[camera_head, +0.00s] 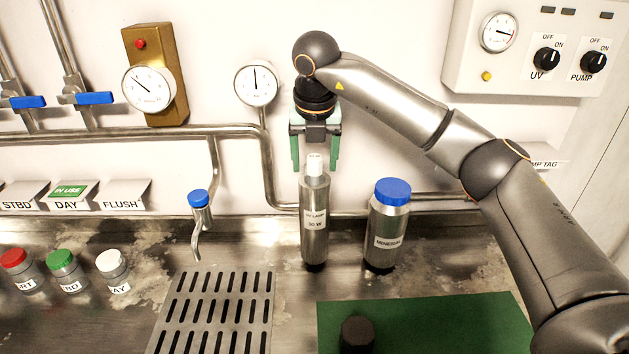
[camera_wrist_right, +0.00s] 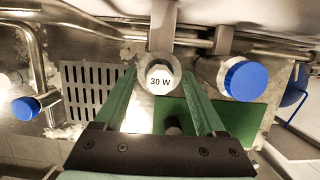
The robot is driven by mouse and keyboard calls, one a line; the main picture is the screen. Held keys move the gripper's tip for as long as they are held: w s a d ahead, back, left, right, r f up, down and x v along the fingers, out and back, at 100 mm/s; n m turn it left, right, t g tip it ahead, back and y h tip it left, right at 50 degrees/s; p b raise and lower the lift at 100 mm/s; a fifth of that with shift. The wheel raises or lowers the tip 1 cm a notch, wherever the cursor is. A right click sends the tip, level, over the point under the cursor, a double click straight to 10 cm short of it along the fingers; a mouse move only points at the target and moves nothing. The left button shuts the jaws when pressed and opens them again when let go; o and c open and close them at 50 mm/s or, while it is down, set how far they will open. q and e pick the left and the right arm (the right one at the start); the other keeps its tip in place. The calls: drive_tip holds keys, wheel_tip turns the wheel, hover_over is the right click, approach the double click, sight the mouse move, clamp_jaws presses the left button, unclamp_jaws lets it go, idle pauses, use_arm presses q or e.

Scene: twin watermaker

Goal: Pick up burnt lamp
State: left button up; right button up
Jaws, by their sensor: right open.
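In the right wrist view the white round lamp end (camera_wrist_right: 160,81) is marked "30 W". I cannot tell whether it is burnt. My right gripper (camera_head: 315,150) points down above the cylinder, its two green fingers open and apart on either side of the white cap. No contact is visible. My left gripper is not in view.
A blue-capped "MINERAL" bottle (camera_head: 387,228) stands close to the right. A tap (camera_head: 200,212) and slotted drain (camera_head: 212,315) lie left. A green mat (camera_head: 450,325) with a dark cylinder (camera_head: 357,335) lies in front. Pipes run along the wall behind.

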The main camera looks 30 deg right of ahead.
clamp_jaws()
idle(0.4)
drive_tip(key=shift+r, duration=0.15)
wheel_tip(320, 180, up, 18)
drive_tip(key=p, duration=0.1)
drive_tip(key=shift+p, duration=0.4)
idle(0.4)
drive_tip(key=c, duration=0.7)
unclamp_jaws()
clamp_jaws()
